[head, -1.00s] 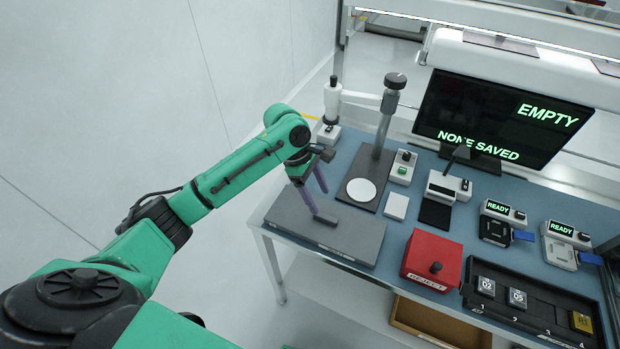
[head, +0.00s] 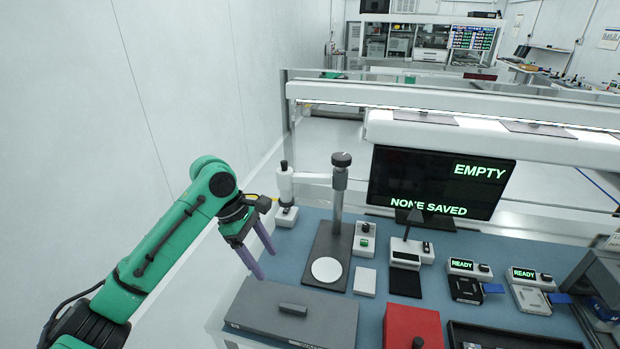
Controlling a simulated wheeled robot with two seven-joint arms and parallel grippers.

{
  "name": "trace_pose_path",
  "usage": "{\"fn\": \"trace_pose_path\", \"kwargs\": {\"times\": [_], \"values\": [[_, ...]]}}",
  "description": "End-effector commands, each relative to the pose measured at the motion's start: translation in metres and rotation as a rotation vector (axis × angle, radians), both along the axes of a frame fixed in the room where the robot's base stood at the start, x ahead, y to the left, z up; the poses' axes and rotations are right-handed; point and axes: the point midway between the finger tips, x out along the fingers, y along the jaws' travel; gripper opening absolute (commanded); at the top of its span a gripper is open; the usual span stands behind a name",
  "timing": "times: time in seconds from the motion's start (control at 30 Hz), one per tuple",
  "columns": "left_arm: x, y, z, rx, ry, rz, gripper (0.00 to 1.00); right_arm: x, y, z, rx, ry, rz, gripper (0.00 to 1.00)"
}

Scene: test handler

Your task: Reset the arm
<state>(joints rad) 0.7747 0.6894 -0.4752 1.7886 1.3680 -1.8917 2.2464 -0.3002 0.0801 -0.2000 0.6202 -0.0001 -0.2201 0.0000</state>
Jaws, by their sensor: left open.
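My left arm is green and comes in from the left in the head view. Its left gripper (head: 262,277) has two purple fingers pointing down, spread apart with nothing between them. The fingers hang by the back left corner of a dark grey flat box (head: 258,318) with a small black block (head: 293,309) on top. I cannot tell how far above the bench they are. My right gripper is not in view.
On the blue bench (head: 325,220) stand a microscope-like stand with a white disc (head: 326,270), a monitor (head: 430,187) reading EMPTY and NONE SAVED, a red box (head: 412,324), two READY devices (head: 468,285) and a black tray (head: 500,336), cut off below.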

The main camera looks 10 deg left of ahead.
Motion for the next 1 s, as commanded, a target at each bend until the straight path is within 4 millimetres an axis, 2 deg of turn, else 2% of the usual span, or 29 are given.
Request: {"fn": "trace_pose_path", "kwargs": {"times": [0.07, 0.17, 0.2, 0.3, 0.37, 0.6, 0.9, 1.0], "values": [[-0.005, -0.008, -0.017, 0.002, -0.032, -0.078, 0.72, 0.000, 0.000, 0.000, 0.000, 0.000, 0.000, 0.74], [-0.019, -0.026, -0.057, 0.009, -0.158, -0.310, 0.72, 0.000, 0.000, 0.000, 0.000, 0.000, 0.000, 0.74], [-0.028, -0.033, -0.075, 0.016, -0.231, -0.429, 0.72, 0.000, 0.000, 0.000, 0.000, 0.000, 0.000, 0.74], [-0.054, -0.043, -0.113, 0.059, -0.430, -0.725, 0.72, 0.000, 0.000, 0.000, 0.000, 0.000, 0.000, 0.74], [-0.068, -0.042, -0.126, 0.103, -0.520, -0.864, 0.72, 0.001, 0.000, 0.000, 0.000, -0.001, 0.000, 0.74], [-0.115, -0.013, -0.152, 0.291, -0.662, -1.215, 0.72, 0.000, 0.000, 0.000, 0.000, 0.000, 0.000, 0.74], [-0.179, 0.045, -0.158, 0.514, -0.593, -1.580, 0.72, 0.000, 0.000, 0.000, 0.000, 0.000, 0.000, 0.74], [-0.172, 0.046, -0.198, 0.508, -0.577, -1.602, 0.72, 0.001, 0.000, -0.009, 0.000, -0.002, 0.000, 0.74]]}}
